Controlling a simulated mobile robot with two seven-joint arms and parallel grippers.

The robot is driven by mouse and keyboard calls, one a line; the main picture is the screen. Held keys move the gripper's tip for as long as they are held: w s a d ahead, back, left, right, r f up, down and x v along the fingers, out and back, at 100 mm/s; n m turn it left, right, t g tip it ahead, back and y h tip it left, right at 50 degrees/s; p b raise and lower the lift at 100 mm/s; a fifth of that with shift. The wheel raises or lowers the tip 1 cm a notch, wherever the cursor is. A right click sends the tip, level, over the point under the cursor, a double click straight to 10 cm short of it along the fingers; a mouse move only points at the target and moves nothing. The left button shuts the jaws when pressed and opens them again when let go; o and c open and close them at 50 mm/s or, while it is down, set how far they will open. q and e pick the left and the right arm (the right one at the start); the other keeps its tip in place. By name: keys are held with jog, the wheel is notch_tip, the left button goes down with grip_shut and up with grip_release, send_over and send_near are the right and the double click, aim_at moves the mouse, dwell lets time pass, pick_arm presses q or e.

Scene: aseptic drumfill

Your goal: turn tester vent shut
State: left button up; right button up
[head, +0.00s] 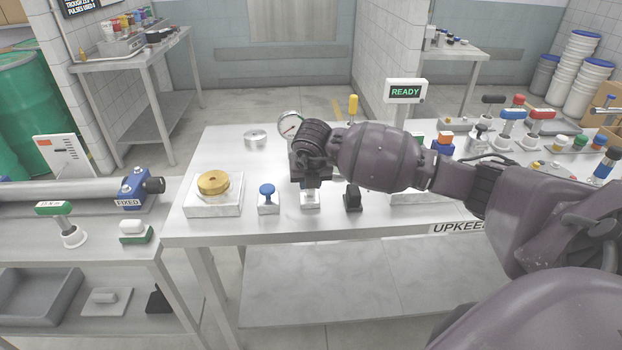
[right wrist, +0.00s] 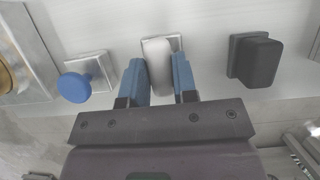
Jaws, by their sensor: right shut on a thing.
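A whitish knob (right wrist: 158,62) on a square metal base stands near the front edge of the workbench. My right gripper (right wrist: 159,78) reaches down over it, with one blue finger on each side, shut on the knob. In the head view the gripper (head: 310,184) hides most of the knob, and only its pale base (head: 310,201) shows below. A pressure gauge (head: 289,124) stands behind the gripper, partly covered by my wrist. No label on the knob can be read. My left gripper is in neither view.
A blue knob (head: 267,194) stands close to the left and a black knob (head: 353,198) close to the right. A brass cap (head: 213,182) sits on a block farther left. A READY display (head: 405,92) and a yellow-handled part (head: 353,106) stand behind.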

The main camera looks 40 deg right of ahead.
jog(key=shift+m, duration=0.3)
jog(key=o, duration=0.9)
jog(key=shift+r, duration=0.1)
jog(key=p+v, duration=0.1)
jog(key=v, duration=0.9)
jog(key=shift+a+r, duration=0.2)
jog(key=shift+r, duration=0.1)
